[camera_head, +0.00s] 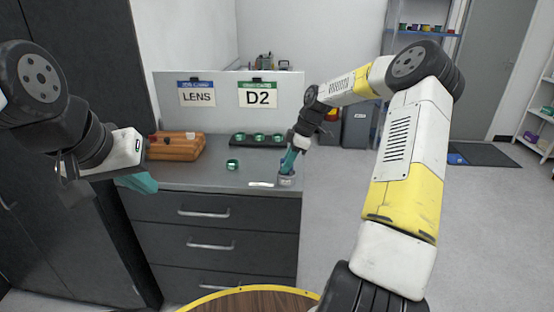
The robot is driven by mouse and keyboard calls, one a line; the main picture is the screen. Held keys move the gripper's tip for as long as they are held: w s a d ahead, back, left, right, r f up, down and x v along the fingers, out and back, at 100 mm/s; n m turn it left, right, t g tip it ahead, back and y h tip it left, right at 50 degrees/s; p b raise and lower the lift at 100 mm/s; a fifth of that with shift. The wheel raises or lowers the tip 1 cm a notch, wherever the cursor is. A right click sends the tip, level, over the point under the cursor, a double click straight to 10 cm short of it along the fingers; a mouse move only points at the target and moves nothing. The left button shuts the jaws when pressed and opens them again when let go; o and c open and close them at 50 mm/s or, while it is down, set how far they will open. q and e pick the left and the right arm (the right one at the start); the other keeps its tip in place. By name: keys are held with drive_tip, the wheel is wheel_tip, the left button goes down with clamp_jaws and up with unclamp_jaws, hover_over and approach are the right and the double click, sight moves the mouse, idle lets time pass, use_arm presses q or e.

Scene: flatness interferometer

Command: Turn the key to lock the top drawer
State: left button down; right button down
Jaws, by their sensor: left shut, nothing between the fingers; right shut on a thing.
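The dark grey top drawer (270,216) sits closed under the counter top, with a silver bar handle (203,213). A small grey lock block (286,180) stands on the counter's right front corner. My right gripper (289,166) points down at this block, its teal fingers shut on the key. The key itself is hidden by the fingers, so its angle cannot be told. My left gripper (140,183) is shut and empty, in front of the counter's left end.
An orange case (175,148), a dark tray (240,141) with several green-ringed lenses and a loose green ring (232,164) stand on the counter. A white label (261,184) lies near the lock block. A yellow-rimmed round wooden table (250,303) is in front.

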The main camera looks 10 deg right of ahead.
drive_tip(key=c, duration=1.3)
unclamp_jaws()
drive_tip(key=shift+n, duration=0.3)
drive_tip(key=shift+c, duration=0.2)
drive_tip(key=v, duration=0.7)
drive_tip(key=shift+r, duration=0.35)
drive_tip(key=shift+d+r, duration=0.1)
drive_tip(key=shift+d, duration=0.1)
drive_tip(key=v, duration=0.7)
drive_tip(key=shift+d+r, duration=0.2)
drive_tip(key=shift+r, duration=0.2)
drive_tip(key=shift+w, duration=0.1)
